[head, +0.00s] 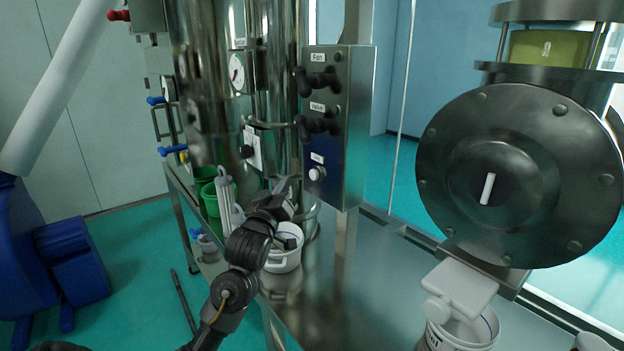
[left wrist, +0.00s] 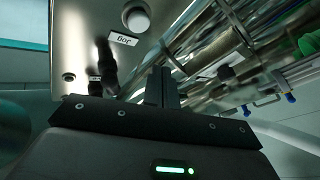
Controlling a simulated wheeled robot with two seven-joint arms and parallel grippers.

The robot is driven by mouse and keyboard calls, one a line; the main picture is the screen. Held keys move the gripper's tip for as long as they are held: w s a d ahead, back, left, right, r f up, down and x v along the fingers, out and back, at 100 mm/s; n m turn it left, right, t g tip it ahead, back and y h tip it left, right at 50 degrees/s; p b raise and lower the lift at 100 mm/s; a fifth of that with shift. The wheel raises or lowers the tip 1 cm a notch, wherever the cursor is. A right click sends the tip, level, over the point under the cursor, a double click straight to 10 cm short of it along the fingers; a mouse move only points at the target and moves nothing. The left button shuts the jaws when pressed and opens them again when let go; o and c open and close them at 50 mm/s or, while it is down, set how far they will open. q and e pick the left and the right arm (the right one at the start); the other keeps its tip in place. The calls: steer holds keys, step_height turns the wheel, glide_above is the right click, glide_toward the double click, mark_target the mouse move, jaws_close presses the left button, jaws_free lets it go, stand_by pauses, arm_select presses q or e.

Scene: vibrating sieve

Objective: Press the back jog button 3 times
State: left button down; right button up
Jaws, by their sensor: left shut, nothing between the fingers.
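The jog button (head: 317,173) is a round pale button low on the front of the steel control box (head: 345,140). Its small label sits just above it. In the left wrist view the button (left wrist: 136,17) is at the top, beside its upside-down label (left wrist: 124,39). My left gripper (head: 289,187) is shut and empty, below and left of the button in the head view, and looks apart from it. In the left wrist view the closed fingers (left wrist: 161,88) point up toward the box, short of the button. My right gripper is not in view.
Two dark knobs labelled Fan (head: 318,80) and Valve (head: 318,124) stick out above the button. Steel vessels and a gauge (head: 237,72) stand left of the box. A white bucket (head: 284,249) stands below my gripper. A large round steel flange (head: 520,175) is at right.

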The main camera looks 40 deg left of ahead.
mark_target(314, 175)
arm_select(q)
steer(key=shift+w+d, duration=0.25)
steer(key=shift+w, duration=0.6)
steer(key=shift+w+d, duration=0.25)
steer(key=shift+w, duration=0.55)
steer(key=shift+w+d, duration=0.25)
steer(key=shift+w, duration=0.6)
steer(key=shift+w+d, duration=0.15)
steer(key=shift+w, duration=0.25)
steer(key=shift+w+d, duration=0.1)
steer(key=shift+w, duration=0.3)
stand_by(0.9)
steer(key=shift+s, duration=0.15)
steer(key=shift+s+a+p, duration=0.25)
steer(key=shift+s+p, duration=0.2)
steer(key=shift+s, duration=0.25)
steer(key=shift+s, duration=0.1)
